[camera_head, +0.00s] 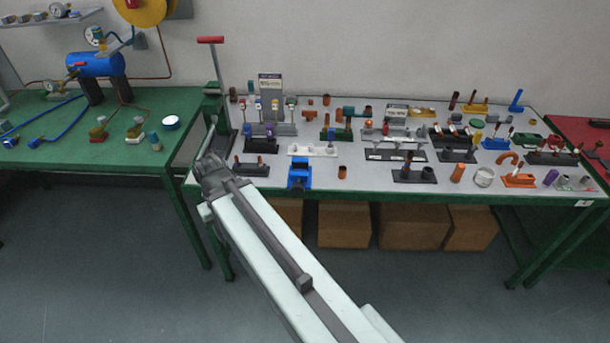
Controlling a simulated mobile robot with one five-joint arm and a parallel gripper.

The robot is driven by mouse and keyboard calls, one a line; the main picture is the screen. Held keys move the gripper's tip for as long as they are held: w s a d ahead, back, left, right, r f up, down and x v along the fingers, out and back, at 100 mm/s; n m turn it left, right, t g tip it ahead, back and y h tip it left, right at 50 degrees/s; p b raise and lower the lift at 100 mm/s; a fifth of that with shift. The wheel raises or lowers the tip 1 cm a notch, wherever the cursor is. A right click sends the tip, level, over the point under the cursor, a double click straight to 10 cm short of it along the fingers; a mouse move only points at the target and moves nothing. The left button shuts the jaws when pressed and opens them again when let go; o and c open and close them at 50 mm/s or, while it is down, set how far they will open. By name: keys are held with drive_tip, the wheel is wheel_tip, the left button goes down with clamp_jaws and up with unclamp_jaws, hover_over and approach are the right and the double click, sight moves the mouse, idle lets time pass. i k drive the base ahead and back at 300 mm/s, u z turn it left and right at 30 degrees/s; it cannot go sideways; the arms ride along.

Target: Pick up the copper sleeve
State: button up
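A short copper-coloured ring-like sleeve (342,172) stands alone near the front edge of the grey tabletop, right of a blue block. A taller orange-copper cylinder (458,172) stands further right; I cannot tell for certain which one is the copper sleeve. My gripper (212,128) is at the end of my pale arm, at the left end of the grey table and left of both pieces, apart from them. It is seen edge-on and small, so its opening is not clear. I see nothing held in it.
The grey worktable (390,187) is crowded with small fittings and stands. A blue clamp-like block (299,175) is left of the short sleeve. A red-handled upright tool (212,42) rises at the left end.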

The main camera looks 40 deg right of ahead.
sight(342, 173)
drive_tip(key=u, duration=2.15)
drive_tip(key=k, duration=2.15)
drive_tip(key=z, duration=0.6)
drive_tip(key=i, duration=1.5)
drive_tip(key=u, duration=0.05)
